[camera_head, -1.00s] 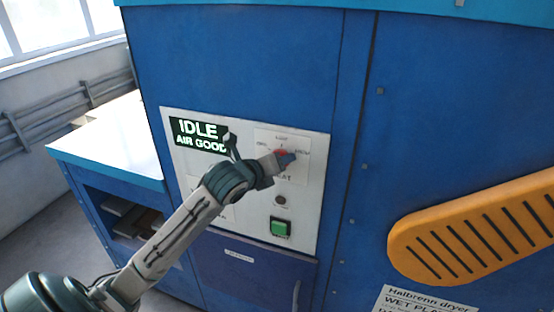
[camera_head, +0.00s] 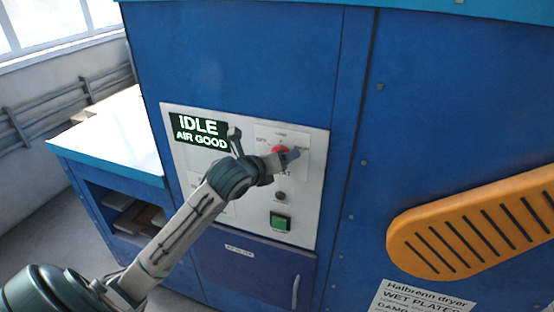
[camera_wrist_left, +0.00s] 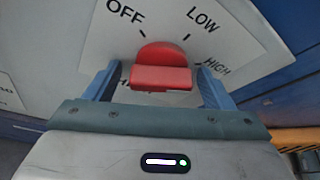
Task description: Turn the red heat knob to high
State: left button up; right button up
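The red heat knob (camera_head: 279,150) sits on the white control panel, with OFF on its left, LOW above it and HIGH on its right. In the left wrist view the knob (camera_wrist_left: 160,76) stands between the two blue fingers of my left gripper (camera_wrist_left: 158,68), with a visible gap on each side. The gripper is open around the knob and not pressed on it. In the head view my left gripper (camera_head: 287,158) partly covers the knob's lower right. Which mark the knob points at is hard to tell. My right gripper is not in view.
The panel (camera_head: 257,218) also carries a display (camera_head: 200,132) reading IDLE, AIR GOOD and a green button (camera_head: 280,222) below the knob. An orange slotted part (camera_head: 470,232) sticks out at the right. A white-topped side table (camera_head: 115,140) stands at the left.

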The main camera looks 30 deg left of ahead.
pick_arm(q)
jog(key=shift+s+r, duration=0.1)
jog(key=v, duration=1)
jog(key=shift+s, duration=0.35)
jog(key=shift+w, duration=0.1)
dwell(0.4)
